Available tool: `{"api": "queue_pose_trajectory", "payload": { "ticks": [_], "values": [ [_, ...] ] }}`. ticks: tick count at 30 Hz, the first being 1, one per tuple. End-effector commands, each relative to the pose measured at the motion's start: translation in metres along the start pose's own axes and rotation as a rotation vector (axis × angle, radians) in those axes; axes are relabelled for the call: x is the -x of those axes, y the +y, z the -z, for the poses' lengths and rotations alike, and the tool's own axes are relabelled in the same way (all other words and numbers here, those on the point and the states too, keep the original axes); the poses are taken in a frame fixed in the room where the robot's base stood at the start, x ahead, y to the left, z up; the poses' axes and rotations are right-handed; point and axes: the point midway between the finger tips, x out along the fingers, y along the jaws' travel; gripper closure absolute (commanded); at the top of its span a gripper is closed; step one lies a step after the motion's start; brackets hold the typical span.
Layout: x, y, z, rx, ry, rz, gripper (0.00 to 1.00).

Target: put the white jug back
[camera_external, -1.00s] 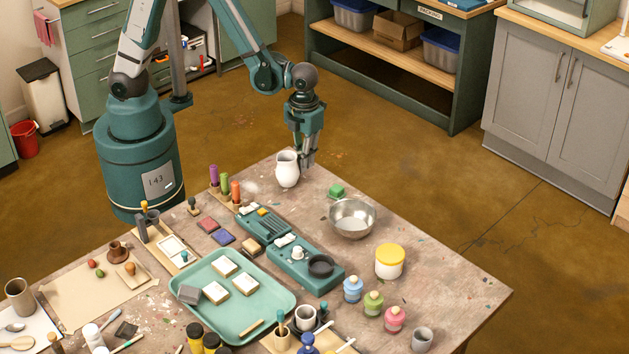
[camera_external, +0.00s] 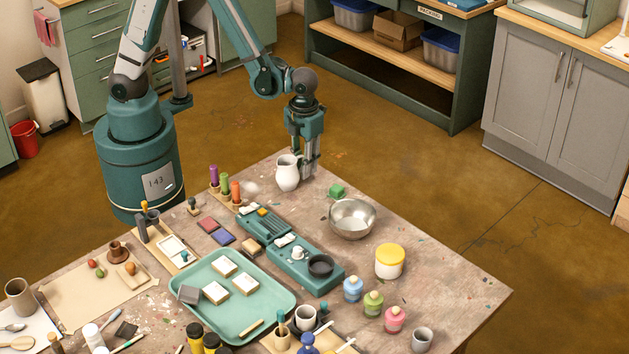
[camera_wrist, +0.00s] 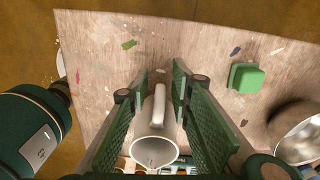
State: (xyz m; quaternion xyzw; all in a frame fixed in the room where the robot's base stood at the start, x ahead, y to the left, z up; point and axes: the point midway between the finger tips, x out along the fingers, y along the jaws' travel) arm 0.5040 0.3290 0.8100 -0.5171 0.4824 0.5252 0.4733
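The white jug (camera_external: 287,174) stands upright on the table near its back corner, beside my gripper (camera_external: 308,172). In the wrist view the jug (camera_wrist: 155,150) shows its open mouth at the bottom, with its handle pointing up the picture between the two green fingers. My gripper (camera_wrist: 158,100) is open there, with visible gaps between the handle and each finger. In the outside view the fingers point down, just right of the jug, close to the tabletop.
A green block (camera_external: 337,190) and a metal bowl (camera_external: 352,218) stand right of the jug. Colored sticks (camera_external: 224,182) stand in a holder to its left. A teal paint case (camera_external: 264,225) lies in front.

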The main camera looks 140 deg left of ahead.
Motion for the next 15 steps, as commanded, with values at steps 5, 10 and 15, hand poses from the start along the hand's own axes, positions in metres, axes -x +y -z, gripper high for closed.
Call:
{"api": "queue_pose_trajectory", "payload": {
  "ticks": [5,10,15],
  "values": [
    [0.001,0.000,0.000,0.000,0.000,0.000,0.78],
    [0.004,0.000,0.000,0.000,0.000,0.000,0.78],
    [0.016,0.001,0.000,0.000,0.000,0.000,0.78]
  ]
}}
